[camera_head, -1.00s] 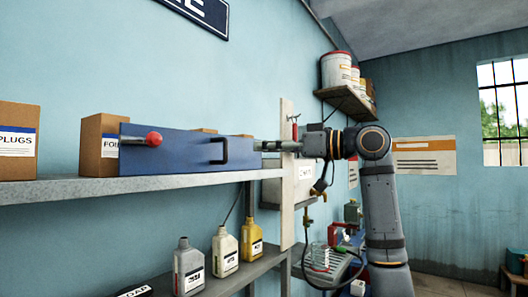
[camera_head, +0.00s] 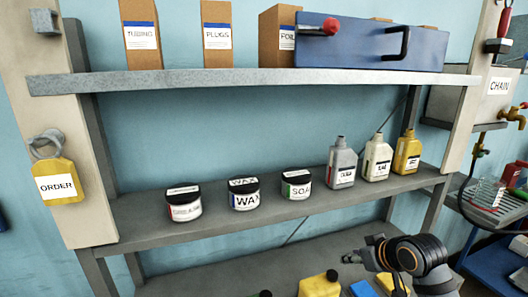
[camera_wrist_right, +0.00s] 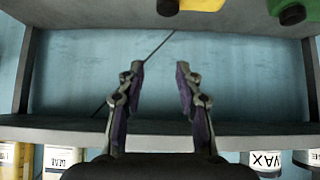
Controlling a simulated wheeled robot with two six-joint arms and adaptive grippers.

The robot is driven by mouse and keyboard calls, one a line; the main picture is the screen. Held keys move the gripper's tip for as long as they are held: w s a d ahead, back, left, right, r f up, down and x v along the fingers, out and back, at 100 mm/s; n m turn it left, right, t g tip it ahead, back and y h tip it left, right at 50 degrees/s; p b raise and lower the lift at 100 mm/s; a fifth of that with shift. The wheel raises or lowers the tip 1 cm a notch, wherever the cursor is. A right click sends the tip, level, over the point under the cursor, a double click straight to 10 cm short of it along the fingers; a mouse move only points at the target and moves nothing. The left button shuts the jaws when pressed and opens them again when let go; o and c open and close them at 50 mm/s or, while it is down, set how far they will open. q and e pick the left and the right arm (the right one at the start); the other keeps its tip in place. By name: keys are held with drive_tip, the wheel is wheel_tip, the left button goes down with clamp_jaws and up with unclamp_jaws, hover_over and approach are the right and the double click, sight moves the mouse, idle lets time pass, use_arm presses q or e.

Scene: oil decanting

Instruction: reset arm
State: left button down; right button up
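My right gripper (camera_wrist_right: 160,68) is open in the right wrist view, with its two fingers apart and nothing between them. In the head view my right arm's wrist and gripper (camera_head: 362,258) are low at the right, in front of the shelving and below the middle shelf (camera_head: 290,212). My left gripper is in neither view.
A blue toolbox (camera_head: 360,45) and cartons (camera_head: 217,35) stand on the upper shelf (camera_head: 240,82). Jars (camera_head: 244,195) and bottles (camera_head: 342,165) line the middle shelf. A yellow container (camera_head: 320,285) is near my right gripper. A yellow ORDER tag (camera_head: 57,182) hangs at left.

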drive_tip(key=s+f+m+g+h, duration=0.1)
drive_tip(key=s+f+g+h, duration=0.15)
drive_tip(key=s+f, duration=0.85)
drive_tip(key=s+f+m+g+h, duration=0.1)
drive_tip(key=s+f+m+g, duration=0.15)
drive_tip(key=s+f, duration=0.9)
drive_tip(key=s+d+f+g, duration=0.1)
drive_tip(key=s+f, duration=0.2)
drive_tip(key=f, duration=0.9)
drive_tip(key=s+d+f, duration=0.2)
drive_tip(key=s+f, duration=0.1)
drive_tip(key=f, duration=0.8)
drive_tip(key=s+f+g, duration=0.1)
drive_tip(key=s+f, duration=1.5)
drive_tip(key=s, duration=0.2)
drive_tip(key=shift+d+f+b, duration=0.3)
drive_tip(key=shift+f+b, duration=0.1)
drive_tip(key=shift+b, duration=0.05)
